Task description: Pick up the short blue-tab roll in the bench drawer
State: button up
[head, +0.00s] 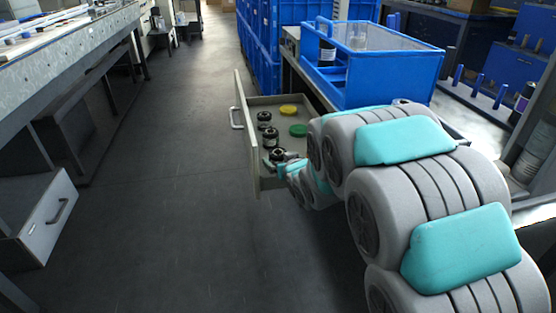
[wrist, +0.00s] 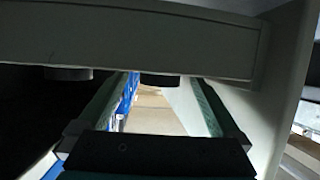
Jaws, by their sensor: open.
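The bench drawer (head: 257,167) is pulled open in the head view, with several small dark rolls or cylinders (head: 270,135) along its left side. I cannot make out a blue tab on any of them, so I cannot tell which is the short blue-tab roll. My arm reaches from the right to the drawer's near end, where it hides part of the inside.
A yellow disc (head: 289,111) and a green disc (head: 299,130) lie in the drawer. A blue open bin (head: 390,85) stands on the bench above, close to my arm. Blue crates (head: 262,45) stand behind. The floor (head: 150,200) left of the drawer is clear.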

aim_at(280, 159)
jog(key=x, duration=0.4)
jog(key=c, duration=1.5)
jog(key=shift+c, duration=0.2)
